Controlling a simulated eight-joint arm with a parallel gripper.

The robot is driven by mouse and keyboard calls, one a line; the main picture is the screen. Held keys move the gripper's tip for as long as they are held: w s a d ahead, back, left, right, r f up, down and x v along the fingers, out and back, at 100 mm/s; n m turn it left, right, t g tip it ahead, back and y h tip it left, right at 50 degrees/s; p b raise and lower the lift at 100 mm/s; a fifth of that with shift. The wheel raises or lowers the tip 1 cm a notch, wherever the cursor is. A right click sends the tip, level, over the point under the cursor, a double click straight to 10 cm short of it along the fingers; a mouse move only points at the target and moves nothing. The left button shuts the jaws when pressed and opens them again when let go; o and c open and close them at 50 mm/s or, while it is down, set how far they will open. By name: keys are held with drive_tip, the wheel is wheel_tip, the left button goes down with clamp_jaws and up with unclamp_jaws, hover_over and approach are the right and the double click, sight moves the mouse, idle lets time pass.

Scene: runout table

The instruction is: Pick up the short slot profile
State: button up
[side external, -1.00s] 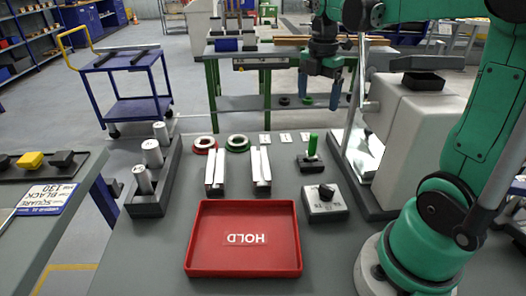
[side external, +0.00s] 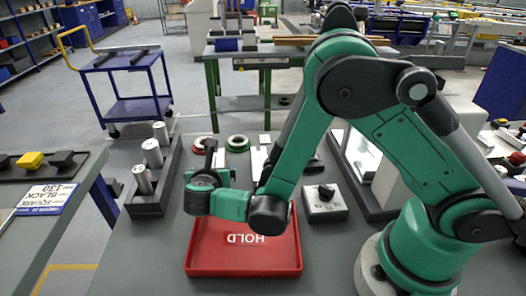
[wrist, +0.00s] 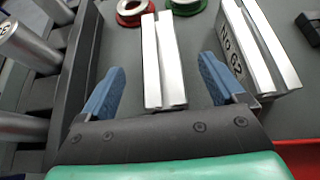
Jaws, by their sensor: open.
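A pale metal slot profile (wrist: 163,45) lies on the table in the wrist view, between the two blue fingers of my gripper (wrist: 161,67). The fingers are wide apart, with a gap on each side of the profile. A second slot profile (wrist: 258,45), labelled No 62, lies to the right, outside the right finger. It also shows in part in the side view (side external: 258,160), where my arm hides most of the first profile. The first profile looks the shorter, but I cannot be sure.
A dark rack with metal cylinders (side external: 152,155) stands close on the left. A red HOLD tray (side external: 243,268) lies in front, under my forearm. Red and green rings (side external: 237,143) lie behind the profiles. A grey box with a black knob (side external: 325,203) is at right.

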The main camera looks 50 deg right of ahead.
sight(216, 164)
drive_tip(key=shift+x, duration=1.7)
clamp_jaws()
drive_tip(key=shift+r, duration=0.1)
